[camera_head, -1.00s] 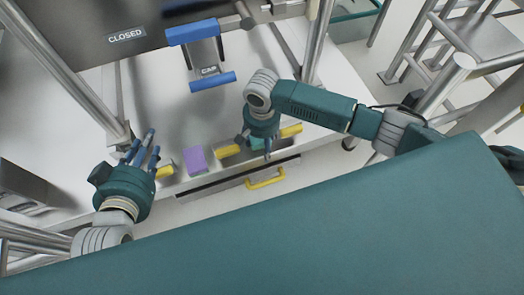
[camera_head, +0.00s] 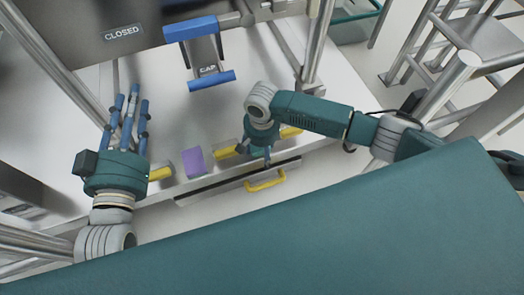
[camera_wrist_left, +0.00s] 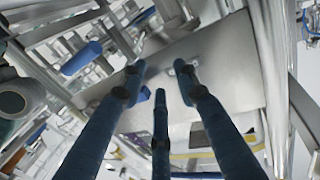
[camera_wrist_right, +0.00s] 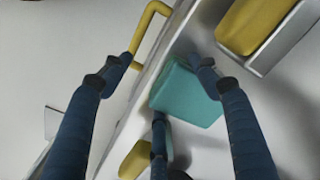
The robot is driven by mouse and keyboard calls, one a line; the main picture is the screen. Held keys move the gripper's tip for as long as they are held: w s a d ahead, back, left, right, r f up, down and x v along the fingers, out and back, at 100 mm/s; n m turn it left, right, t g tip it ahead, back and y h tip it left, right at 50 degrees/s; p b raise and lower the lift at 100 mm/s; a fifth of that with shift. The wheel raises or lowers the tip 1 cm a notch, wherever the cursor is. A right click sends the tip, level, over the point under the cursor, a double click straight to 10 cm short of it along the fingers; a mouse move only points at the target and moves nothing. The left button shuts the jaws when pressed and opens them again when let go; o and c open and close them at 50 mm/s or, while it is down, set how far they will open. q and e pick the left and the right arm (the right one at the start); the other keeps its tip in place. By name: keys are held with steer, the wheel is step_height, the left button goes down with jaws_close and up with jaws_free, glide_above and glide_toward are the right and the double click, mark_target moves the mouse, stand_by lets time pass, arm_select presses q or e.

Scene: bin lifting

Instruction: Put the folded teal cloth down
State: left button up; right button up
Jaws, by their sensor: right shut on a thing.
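The folded teal cloth (camera_wrist_right: 188,92) shows in the right wrist view between the fingers of my right gripper (camera_wrist_right: 160,90), which is shut on it. It lies at the front edge of the pale surface, beside a yellow piece. In the head view my right gripper (camera_head: 266,155) is at that front edge and hides most or all of the cloth. My left gripper (camera_head: 127,105) is at the left of the head view, its fingers spread and empty over the surface. Its open fingers also show in the left wrist view (camera_wrist_left: 160,85).
A purple block (camera_head: 194,161) and yellow pieces (camera_head: 291,132) line the front edge near my right gripper. A yellow handle (camera_head: 265,181) sticks out below it. A blue-barred frame marked CAP (camera_head: 212,80) and a panel marked CLOSED (camera_head: 122,33) stand behind. The middle surface is clear.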

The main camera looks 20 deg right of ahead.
steer(key=shift+f, duration=0.1)
steer(key=o, duration=1.6)
steer(key=shift+c, duration=0.2)
